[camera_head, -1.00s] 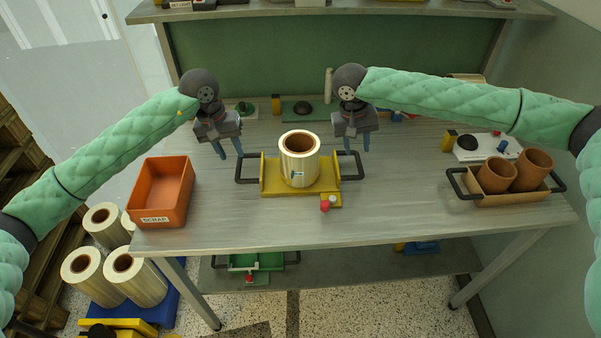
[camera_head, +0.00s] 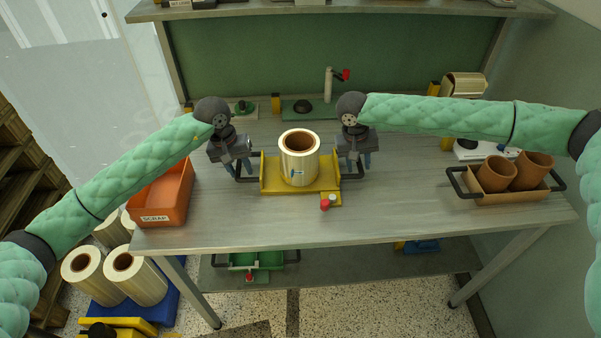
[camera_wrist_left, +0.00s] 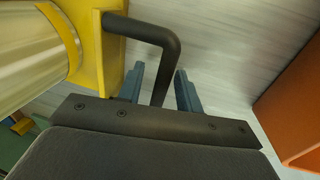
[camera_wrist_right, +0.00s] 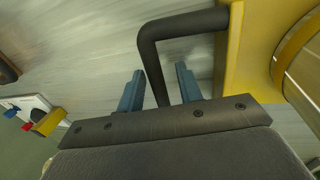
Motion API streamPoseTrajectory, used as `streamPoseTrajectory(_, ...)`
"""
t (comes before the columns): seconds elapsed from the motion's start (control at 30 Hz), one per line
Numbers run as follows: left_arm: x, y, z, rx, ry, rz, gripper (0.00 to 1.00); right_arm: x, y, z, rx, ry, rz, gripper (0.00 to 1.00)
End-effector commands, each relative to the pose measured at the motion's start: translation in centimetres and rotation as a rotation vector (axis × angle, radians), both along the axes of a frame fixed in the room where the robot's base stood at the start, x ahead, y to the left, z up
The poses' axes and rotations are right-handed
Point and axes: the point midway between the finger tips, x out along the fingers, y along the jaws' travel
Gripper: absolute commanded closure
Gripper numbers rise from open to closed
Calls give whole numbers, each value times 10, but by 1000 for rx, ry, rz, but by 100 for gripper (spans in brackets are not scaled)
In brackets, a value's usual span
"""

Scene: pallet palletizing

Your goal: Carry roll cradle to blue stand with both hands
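The yellow roll cradle (camera_head: 270,180) sits on the table with an upright cream roll (camera_head: 299,165) in it. It has a black handle on each side. My left gripper (camera_head: 236,172) is at the left handle; in the left wrist view its blue fingers are apart on either side of the handle bar (camera_wrist_left: 171,60). My right gripper (camera_head: 358,162) is at the right handle; in the right wrist view its open fingers straddle that bar (camera_wrist_right: 152,62). A low blue base (camera_head: 163,308) stands on the floor at left with rolls on it; I cannot tell if it is the blue stand.
An orange scrap bin (camera_head: 165,195) stands left of the cradle. A tan cradle (camera_head: 505,197) with two brown pots or tubes is at right. The table front is otherwise clear. A green cradle (camera_head: 255,261) is on the lower shelf.

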Motion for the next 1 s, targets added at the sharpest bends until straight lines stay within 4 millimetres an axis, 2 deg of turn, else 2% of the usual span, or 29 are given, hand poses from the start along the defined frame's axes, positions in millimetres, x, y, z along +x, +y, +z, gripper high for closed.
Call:
streamPoseTrajectory(0.07, 0, 0, 0, 0, 0, 0, 65, 0, 0, 0, 0, 0, 0, 64)
streamPoseTrajectory(0.23, 0, 0, 0, 0, 0, 0, 96, 0, 0, 0, 0, 0, 0, 96)
streamPoseTrajectory(0.27, 0, 0, 0, 0, 0, 0, 100, 0, 0, 0, 0, 0, 0, 100)
streamPoseTrajectory(0.67, 0, 0, 3, 0, -1, 0, 100, 0, 0, 3, 0, -1, 0, 100)
streamPoseTrajectory(1.0, 0, 0, 20, -1, -1, 0, 100, 0, 0, 20, 0, -1, 0, 100)
